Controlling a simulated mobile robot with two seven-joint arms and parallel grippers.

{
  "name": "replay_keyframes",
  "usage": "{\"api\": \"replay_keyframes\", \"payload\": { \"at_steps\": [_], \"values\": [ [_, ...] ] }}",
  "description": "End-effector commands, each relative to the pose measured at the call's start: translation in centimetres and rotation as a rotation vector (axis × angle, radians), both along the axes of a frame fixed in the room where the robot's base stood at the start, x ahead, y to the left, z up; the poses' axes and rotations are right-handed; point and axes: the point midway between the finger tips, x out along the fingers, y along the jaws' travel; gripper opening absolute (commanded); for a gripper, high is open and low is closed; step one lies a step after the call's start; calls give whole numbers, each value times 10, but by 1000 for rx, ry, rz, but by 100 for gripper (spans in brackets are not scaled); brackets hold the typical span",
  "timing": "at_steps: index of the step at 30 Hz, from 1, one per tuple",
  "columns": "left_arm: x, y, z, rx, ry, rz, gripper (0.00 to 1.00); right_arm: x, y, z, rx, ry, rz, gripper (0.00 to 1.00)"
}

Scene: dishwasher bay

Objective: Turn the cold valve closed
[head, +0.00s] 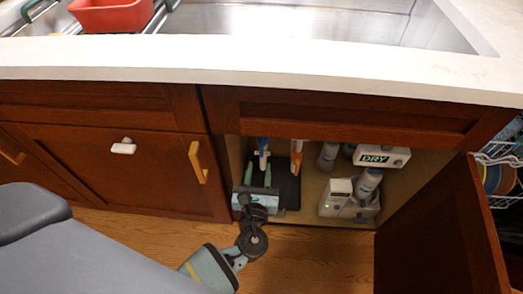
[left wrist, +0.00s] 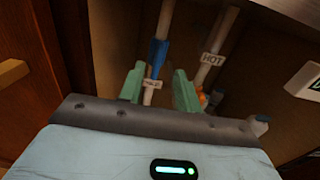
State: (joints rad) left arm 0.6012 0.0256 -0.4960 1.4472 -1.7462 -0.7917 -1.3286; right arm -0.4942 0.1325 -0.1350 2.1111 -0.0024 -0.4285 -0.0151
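The cold valve has a blue handle (head: 263,147) on a pipe inside the open cabinet under the sink. In the left wrist view the blue handle (left wrist: 157,52) stands upright just beyond the fingertips, above a small label too small to read. The hot valve is orange (head: 296,155), right of the blue one; its pipe carries a HOT label (left wrist: 213,60). My left gripper (head: 258,168) reaches into the cabinet. Its two green fingers (left wrist: 159,72) are apart, with the cold pipe between them in the picture; contact cannot be told. My right gripper is not in view.
A grey device (head: 346,206) stands right on the cabinet floor, with a box marked DRY (head: 383,156) above it. The open cabinet door (head: 445,230) juts out at right. The countertop edge (head: 260,70) overhangs. A closed door with a yellow handle (head: 198,162) is left.

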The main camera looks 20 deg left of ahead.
Motion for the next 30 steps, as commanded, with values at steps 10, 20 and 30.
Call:
{"api": "replay_keyframes", "payload": {
  "at_steps": [10,20,30],
  "values": [
    [38,11,-1,-3,0,1,34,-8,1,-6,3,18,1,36],
    [71,21,-1,-5,2,-1,34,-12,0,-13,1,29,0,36],
    [74,22,0,-6,2,0,32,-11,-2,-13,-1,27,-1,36]
  ]
}}
